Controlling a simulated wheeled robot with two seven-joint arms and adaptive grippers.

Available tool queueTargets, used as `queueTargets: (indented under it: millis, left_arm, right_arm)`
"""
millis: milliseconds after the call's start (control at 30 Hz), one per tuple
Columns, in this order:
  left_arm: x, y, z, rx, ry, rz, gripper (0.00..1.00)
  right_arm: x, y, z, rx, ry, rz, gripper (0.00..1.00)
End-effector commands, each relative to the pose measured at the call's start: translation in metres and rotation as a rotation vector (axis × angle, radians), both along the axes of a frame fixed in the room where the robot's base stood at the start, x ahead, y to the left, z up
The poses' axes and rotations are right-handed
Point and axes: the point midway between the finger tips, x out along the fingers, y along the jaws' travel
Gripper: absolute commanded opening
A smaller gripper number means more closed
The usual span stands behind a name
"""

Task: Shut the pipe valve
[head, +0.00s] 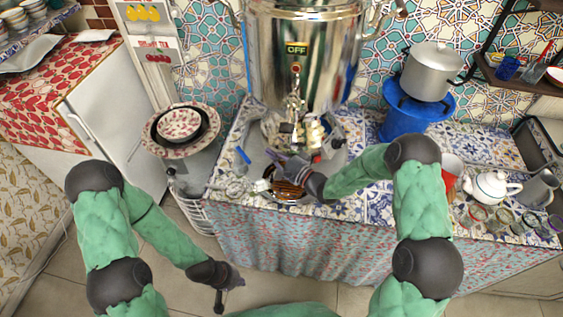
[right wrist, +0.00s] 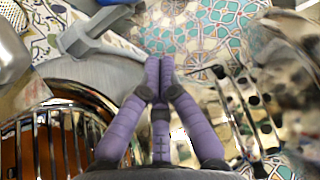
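The large shiny metal samovar (head: 305,50) stands at the back of the counter, with an "OFF" label on its front. Its metal tap (head: 295,105) sticks out below the label. I cannot tell for sure which part is the pipe valve. A grey piece with a lever-like arm (right wrist: 88,38) shows at upper left in the right wrist view. My right gripper (head: 283,163) is over the basin below the tap. Its purple fingers (right wrist: 159,68) are drawn together, with nothing visible between them. My left gripper (head: 222,289) hangs low in front of the counter, away from the samovar; its fingers are unclear.
A brown bowl under metal bars (right wrist: 50,140) lies close below my right gripper. A blue stand (head: 408,112) holds a metal pot (head: 430,70) at right. A white teapot (head: 490,187) and several glasses stand on the right of the counter. Floor space is free at lower left.

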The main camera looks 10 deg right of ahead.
Motion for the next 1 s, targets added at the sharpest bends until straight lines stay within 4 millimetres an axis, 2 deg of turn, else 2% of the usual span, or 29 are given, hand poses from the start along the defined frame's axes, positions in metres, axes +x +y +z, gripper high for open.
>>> queueTargets:
  millis: [133,200,400,1000]
  left_arm:
    - [0.000,0.000,-0.008,0.000,0.000,0.000,0.00]
    - [0.000,0.000,-0.011,0.000,0.000,0.000,0.00]
    - [0.000,0.000,-0.015,0.000,0.000,0.000,0.00]
    - [0.000,0.000,-0.015,0.000,0.000,0.000,0.00]
  right_arm:
    - [0.020,0.019,-0.001,-0.001,-0.002,0.002,0.00]
    - [0.011,0.030,-0.001,0.001,0.001,0.004,0.00]
    - [0.002,0.046,0.000,0.000,0.000,0.001,0.00]
    - [-0.001,0.053,0.000,-0.001,0.000,0.004,0.00]
